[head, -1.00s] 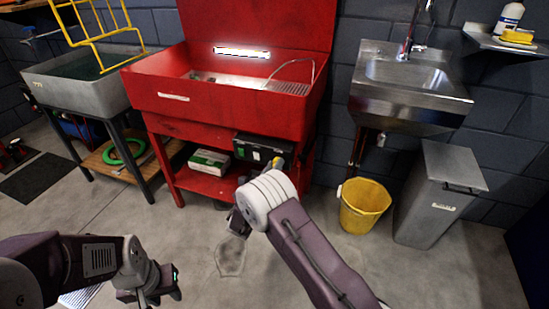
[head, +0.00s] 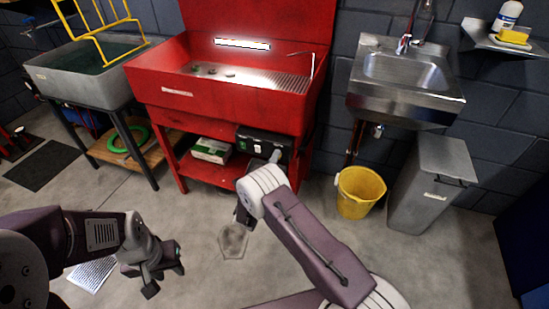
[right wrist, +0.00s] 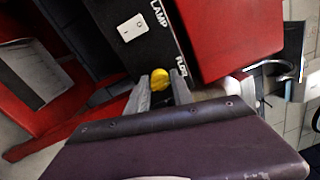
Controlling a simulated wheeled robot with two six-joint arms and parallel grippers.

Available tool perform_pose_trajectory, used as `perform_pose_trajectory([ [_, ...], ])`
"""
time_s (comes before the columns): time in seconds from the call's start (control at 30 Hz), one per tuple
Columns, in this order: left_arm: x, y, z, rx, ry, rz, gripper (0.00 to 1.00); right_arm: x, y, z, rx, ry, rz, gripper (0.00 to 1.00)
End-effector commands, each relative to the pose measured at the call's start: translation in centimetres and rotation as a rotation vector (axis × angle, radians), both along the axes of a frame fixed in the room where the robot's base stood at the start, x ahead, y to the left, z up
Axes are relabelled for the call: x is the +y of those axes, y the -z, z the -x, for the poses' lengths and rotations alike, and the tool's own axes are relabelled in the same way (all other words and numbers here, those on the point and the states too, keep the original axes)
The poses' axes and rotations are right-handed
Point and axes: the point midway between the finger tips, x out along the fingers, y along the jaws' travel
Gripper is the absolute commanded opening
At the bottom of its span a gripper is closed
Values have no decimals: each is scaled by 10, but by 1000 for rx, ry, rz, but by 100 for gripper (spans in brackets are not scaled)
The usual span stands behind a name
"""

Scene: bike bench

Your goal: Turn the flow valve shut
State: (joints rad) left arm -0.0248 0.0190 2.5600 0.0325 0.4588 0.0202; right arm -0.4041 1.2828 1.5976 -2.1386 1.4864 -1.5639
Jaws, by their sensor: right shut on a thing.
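The flow valve is a round yellow knob (right wrist: 160,78) on the face of the black control box (head: 264,143), under the red wash basin. In the right wrist view it sits between the fingertips of my right gripper (right wrist: 160,88), beside a partly covered label that looks like FLOW. The right gripper is shut on the knob. In the head view the knob cannot be made out. My left gripper (head: 166,278) is empty, low over the floor at the left, with its fingers apart.
The red basin (head: 215,101) stands above the box, with a lower shelf carrying a green and white carton (head: 211,150). A LAMP switch (right wrist: 131,28) is close to the knob. A yellow bucket (head: 359,192) and grey bin (head: 432,185) stand right.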

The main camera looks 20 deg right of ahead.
Motion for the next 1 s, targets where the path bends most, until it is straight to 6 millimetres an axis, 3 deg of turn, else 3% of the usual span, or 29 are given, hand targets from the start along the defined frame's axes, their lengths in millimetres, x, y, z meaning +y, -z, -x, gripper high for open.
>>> perform_pose_trajectory([
  [0.6,0,-2,0,0,0,0,36,0,3,1,29,-2,32,0],
  [0.63,0,-2,0,0,0,0,36,0,3,1,29,-2,32,30],
  [0.7,0,-2,0,0,0,0,36,0,3,1,28,-2,32,48],
  [1.0,0,-3,0,0,0,0,36,1,1,1,25,0,32,48],
])
